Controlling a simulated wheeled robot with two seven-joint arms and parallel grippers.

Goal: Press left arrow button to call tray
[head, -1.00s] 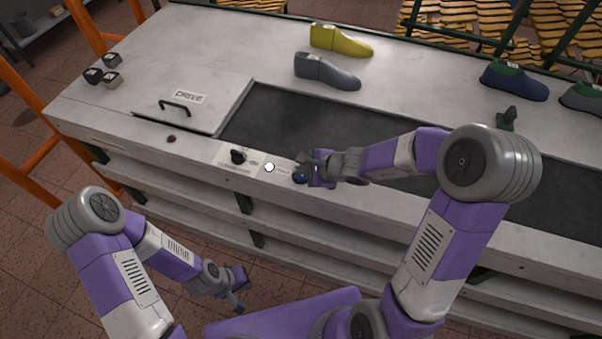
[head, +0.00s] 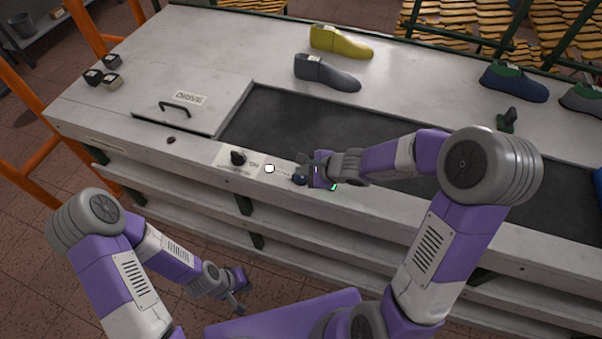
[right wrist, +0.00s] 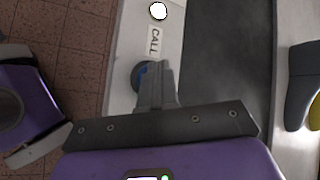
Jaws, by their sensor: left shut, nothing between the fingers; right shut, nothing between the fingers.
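A round blue button (head: 300,180) sits on the front ledge of the table. It also shows in the right wrist view (right wrist: 141,74), partly covered by my fingers, beside a CALL label (right wrist: 154,41). No arrow is legible on it. My right gripper (head: 304,171) is shut and empty, with its fingertips over the button; I cannot tell whether they touch it. A blue object (head: 598,184), mostly out of view, shows at the right end of the dark belt (head: 275,115). My left gripper (head: 238,302) is shut and empty, low in front of the table.
A white lamp (head: 269,168) and a black knob (head: 238,158) are left of the button. Grey (head: 327,73), yellow (head: 341,42) and blue-green (head: 513,82) lasts stand behind the belt. A DRIVE cover (head: 195,104) lies at left.

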